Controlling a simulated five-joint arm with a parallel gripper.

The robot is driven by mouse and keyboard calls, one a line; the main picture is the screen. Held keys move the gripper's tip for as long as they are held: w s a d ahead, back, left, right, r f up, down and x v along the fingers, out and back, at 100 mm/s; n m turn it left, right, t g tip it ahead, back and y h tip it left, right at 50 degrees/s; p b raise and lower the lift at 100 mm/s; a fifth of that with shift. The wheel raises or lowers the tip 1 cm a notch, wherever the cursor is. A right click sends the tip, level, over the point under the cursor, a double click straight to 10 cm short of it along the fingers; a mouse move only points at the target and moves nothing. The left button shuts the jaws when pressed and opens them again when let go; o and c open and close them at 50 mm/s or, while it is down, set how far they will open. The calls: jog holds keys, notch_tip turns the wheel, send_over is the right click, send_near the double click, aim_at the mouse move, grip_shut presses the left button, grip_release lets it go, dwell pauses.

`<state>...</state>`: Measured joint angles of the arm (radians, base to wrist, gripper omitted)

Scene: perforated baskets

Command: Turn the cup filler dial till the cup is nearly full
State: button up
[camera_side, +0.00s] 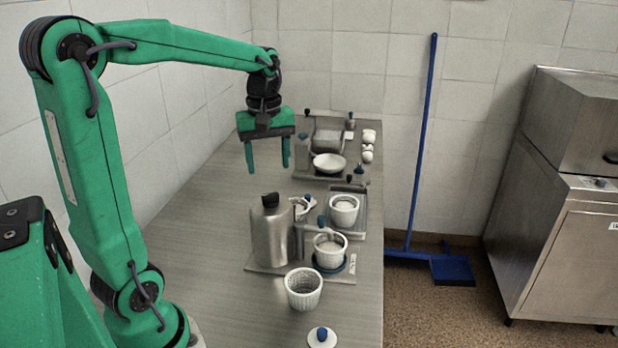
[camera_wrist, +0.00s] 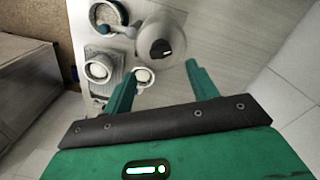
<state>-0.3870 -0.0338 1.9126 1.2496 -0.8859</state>
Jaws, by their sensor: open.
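A metal canister (camera_side: 272,240) with a dark top knob (camera_side: 270,200) stands on a grey plate. In the wrist view its round top (camera_wrist: 148,42) shows a black dial (camera_wrist: 165,48) with a light mark. A white perforated cup (camera_side: 329,256) sits beside the canister on a dark blue ring; its fill level is hard to tell. This cup also shows in the wrist view (camera_wrist: 97,27). My gripper (camera_side: 268,168) is open and empty, fingers down, above the table behind the canister. In the wrist view my fingers (camera_wrist: 161,70) are spread just below the dial in the picture.
A second white cup (camera_side: 344,216) stands behind the first. A white bowl (camera_side: 328,165) stands further back. The table's left side is clear.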

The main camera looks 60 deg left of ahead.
aim_at(270, 194)
jog(key=shift+w+a, duration=0.1)
jog(key=shift+a, duration=0.15)
jog(key=shift+f, duration=0.15)
jog(key=shift+f, duration=3.85)
jog(key=c, duration=1)
